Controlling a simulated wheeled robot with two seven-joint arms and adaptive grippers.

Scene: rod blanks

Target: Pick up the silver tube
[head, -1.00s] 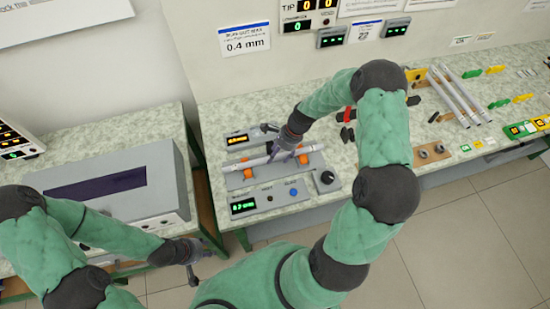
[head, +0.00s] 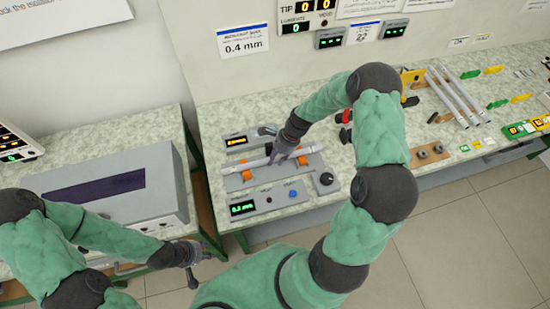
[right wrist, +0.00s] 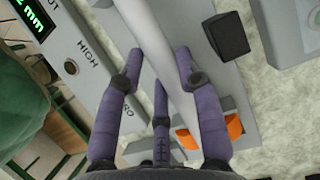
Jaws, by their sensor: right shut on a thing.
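A silver tube (head: 241,164) lies across the orange supports of a grey gauge fixture (head: 268,203) on the bench. My right gripper (head: 275,157) reaches down to it and is shut on it near its middle. In the right wrist view the tube (right wrist: 143,22) runs between the fingers (right wrist: 160,75). The fingers hide part of the tube and fixture. I cannot tell whether the tube is clear of the supports. My left gripper (head: 193,275) hangs at the lower left, away from the tube; its jaw opening is unclear.
A grey box (head: 115,190) stands on the left bench. Beside the fixture are a black knob (head: 326,179) and a blue button (head: 293,194). Several silver tubes (head: 455,98) lie further right among coloured parts. A wooden block with dark rings (head: 430,152) sits near the front edge.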

